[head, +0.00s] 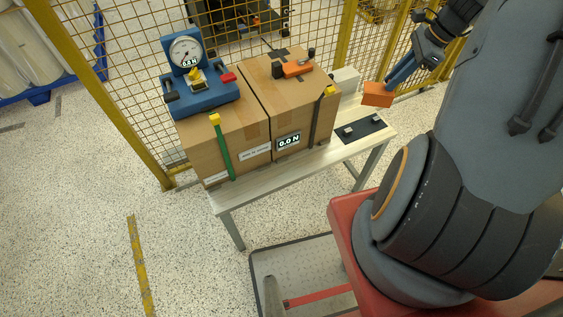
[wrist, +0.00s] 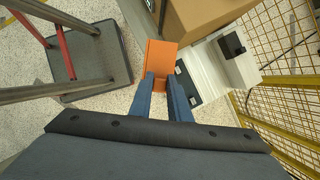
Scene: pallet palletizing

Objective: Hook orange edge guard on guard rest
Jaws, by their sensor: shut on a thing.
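The orange edge guard (head: 377,96) is clamped in my gripper (head: 390,84), whose blue fingers are shut on it. It is held in the air beyond the right end of the table. In the wrist view the guard (wrist: 160,58) sticks out ahead of the fingertips (wrist: 166,78). The guard rest is not plainly marked. A pale block (head: 345,80) behind the right carton and a dark plate (head: 360,131) with small light blocks stand at the table's right end. I cannot tell which is the rest. The guard touches neither in the head view.
Two cartons (head: 236,148) (head: 300,98) stand side by side on the table (head: 270,180). A blue gauge device (head: 200,88) and an orange tool (head: 298,67) lie on top. A green strap (head: 222,150) crosses the left carton. A yellow mesh fence (head: 125,100) runs behind.

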